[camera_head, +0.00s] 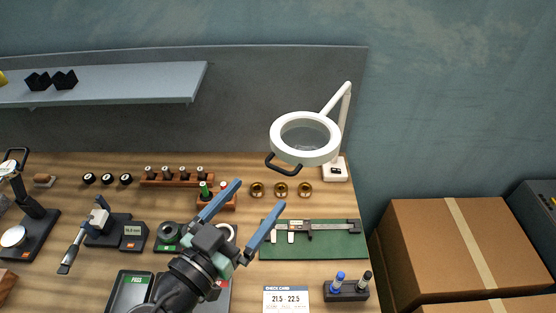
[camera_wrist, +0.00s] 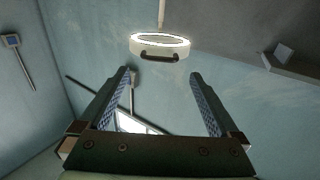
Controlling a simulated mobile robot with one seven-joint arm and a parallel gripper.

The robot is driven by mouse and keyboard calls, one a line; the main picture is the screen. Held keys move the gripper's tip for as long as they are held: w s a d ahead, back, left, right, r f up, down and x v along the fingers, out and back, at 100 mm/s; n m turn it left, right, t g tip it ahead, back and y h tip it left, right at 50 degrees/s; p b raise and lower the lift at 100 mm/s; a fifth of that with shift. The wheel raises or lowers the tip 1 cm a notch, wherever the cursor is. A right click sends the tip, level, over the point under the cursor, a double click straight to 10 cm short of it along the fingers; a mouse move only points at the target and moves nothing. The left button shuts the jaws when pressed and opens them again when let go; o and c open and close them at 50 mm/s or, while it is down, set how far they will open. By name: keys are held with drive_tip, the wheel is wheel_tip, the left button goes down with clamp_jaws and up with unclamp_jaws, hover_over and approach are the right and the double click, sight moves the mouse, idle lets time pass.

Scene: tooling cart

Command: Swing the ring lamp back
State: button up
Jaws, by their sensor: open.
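The white ring lamp (camera_head: 328,151) hangs over the back right of the bench on a jointed white arm (camera_head: 347,105) rising from a white base (camera_head: 335,173). A dark handle (camera_head: 274,164) sticks out at the front left of its ring. In the wrist view the lit ring (camera_wrist: 160,49) and its dark handle (camera_wrist: 159,58) show beyond the fingers, near the top centre. My gripper (camera_head: 254,208) is open and empty, its two blue fingers pointing up and to the right over the bench, apart from the lamp. In the wrist view my gripper (camera_wrist: 160,80) has a wide gap between its fingers.
A green mat (camera_head: 345,245) with a caliper lies right of my gripper. Brass rings (camera_head: 281,189) lie in front of the lamp. A marker holder (camera_head: 346,291) and a check card (camera_head: 286,299) are at the front. A grey shelf (camera_head: 150,81) hangs at the back left. Cardboard boxes (camera_head: 420,240) stand right of the bench.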

sight(278, 167)
drive_tip(key=p+x, duration=0.3)
drive_tip(key=x, duration=0.6)
drive_tip(key=shift+a, duration=0.1)
clamp_jaws()
